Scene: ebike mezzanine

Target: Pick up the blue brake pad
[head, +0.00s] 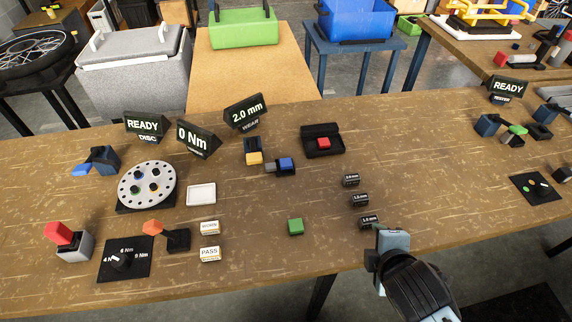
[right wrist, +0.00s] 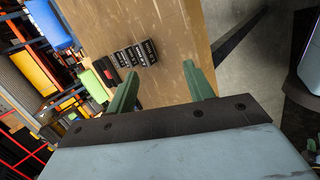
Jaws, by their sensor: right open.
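The blue brake pad (head: 286,163) is a small blue block sitting on a dark holder with a grey end, near the middle of the workbench (head: 250,205). My right gripper (head: 377,243) is at the front edge of the bench, well to the right of and nearer than the blue pad. It also shows in the right wrist view (right wrist: 162,86), with its two green fingers apart and nothing between them. I cannot make out the blue pad in the right wrist view. My left gripper is not in view.
A green block (head: 295,227) stands on clear bench nearer me. A red block (head: 323,143) lies in a black open case. Small black labelled blocks (head: 360,200) line up near my right gripper. A yellow-and-blue block piece (head: 253,156) is left of the blue pad.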

